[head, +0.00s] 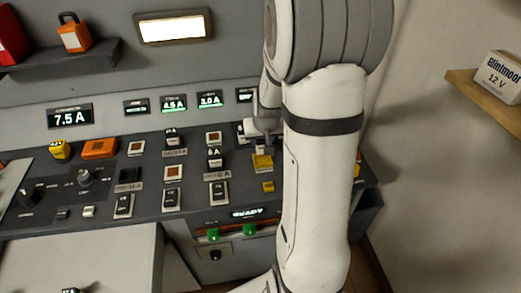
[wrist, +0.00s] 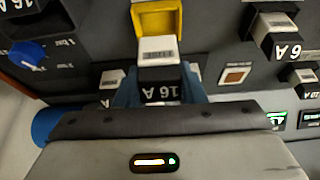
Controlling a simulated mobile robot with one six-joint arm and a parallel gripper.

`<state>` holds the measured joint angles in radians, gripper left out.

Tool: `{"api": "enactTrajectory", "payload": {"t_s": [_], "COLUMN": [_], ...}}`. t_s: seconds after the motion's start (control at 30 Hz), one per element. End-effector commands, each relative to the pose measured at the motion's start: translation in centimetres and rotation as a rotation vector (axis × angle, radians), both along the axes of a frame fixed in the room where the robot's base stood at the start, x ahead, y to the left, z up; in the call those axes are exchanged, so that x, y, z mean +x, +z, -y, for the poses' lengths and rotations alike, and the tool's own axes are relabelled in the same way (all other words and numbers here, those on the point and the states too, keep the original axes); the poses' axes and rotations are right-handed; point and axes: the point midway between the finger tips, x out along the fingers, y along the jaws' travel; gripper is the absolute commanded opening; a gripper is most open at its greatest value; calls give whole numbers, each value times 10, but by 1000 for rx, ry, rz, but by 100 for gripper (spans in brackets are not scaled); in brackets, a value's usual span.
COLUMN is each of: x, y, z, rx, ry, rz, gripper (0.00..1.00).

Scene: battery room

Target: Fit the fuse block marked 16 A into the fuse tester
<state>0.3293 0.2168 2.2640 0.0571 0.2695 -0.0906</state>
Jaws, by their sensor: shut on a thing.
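My gripper (wrist: 161,76) is shut on the fuse block marked 16 A (wrist: 162,92), with a blue finger on each side. The block has a black body and a white end. In the wrist view the white end points at a yellow-rimmed square socket (wrist: 179,22), probably the fuse tester; I read no label on it. The block's end overlaps the socket's near rim in that view, and I cannot tell whether they touch. In the head view the yellow socket (head: 262,163) lies just below my gripper (head: 262,143). My arm hides part of the panel, and the held block is hardly visible there.
Other fuse blocks stand in the sloping panel, one marked 6 A (wrist: 285,47) beside the socket. A blue knob (wrist: 30,54) is on the wrist view's left. A shelf with a 12 V box (head: 500,78) is on the right wall. Green-lit displays line the panel's back.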

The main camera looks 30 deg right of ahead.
Motion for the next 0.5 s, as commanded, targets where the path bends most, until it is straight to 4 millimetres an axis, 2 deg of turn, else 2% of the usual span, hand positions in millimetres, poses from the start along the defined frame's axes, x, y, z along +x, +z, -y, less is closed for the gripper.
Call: {"api": "enactTrajectory", "payload": {"t_s": [0.3, 0.5], "x": [0, 1], "y": [-39, -44], "z": [-1, -2], "rx": [1, -1], "ry": [3, 4], "rz": [-3, 1], "gripper": [12, 12]}}
